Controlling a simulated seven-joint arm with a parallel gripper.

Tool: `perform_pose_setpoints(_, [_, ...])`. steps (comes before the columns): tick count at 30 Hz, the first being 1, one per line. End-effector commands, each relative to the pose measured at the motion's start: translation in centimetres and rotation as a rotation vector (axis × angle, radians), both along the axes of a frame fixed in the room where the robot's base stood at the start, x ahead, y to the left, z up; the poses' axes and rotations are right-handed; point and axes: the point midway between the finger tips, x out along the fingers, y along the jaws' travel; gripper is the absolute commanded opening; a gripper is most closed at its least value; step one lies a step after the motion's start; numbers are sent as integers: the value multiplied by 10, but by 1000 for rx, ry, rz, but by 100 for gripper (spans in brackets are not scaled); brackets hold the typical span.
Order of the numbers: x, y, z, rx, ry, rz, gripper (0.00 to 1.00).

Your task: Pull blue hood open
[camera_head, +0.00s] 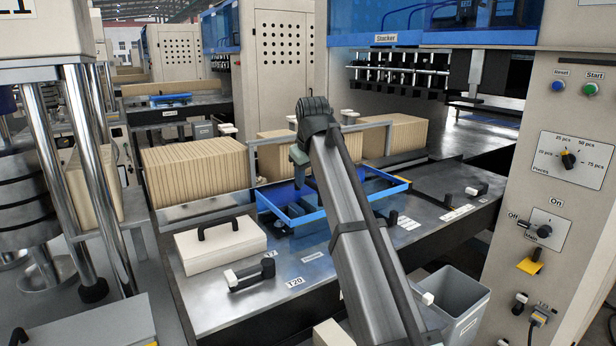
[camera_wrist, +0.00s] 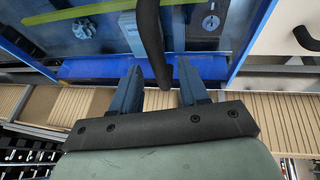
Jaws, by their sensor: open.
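The blue hood (camera_head: 272,209) is a low blue-rimmed cover with a see-through panel, lying flat on the dark machine table; my arm hides part of it. In the wrist view its blue rim (camera_wrist: 84,69) and clear panel fill the upper part. A curved black handle (camera_wrist: 150,35) stands out from it. My gripper (camera_head: 298,183) points down over the hood. In the wrist view its two fingers (camera_wrist: 158,72) are open, one on each side of the handle's end. I cannot tell whether either finger touches the handle.
A white lid with a black handle (camera_head: 220,245) and a small black-and-white handle (camera_head: 250,274) lie left of the hood. Stacked brown cartons (camera_head: 195,170) stand behind a rail. A grey bin (camera_head: 460,300) is at the right front, beside the control panel column (camera_head: 570,200).

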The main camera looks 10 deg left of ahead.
Motion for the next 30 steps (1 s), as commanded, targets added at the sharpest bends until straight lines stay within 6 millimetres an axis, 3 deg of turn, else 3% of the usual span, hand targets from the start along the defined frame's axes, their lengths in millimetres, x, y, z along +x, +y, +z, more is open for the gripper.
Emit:
perform_pose_setpoints(11, [2,0,-3,0,0,0,43])
perform_pose_setpoints(24, [2,0,-3,0,0,0,1])
perform_pose_setpoints(30, [2,0,-3,0,0,0,0])
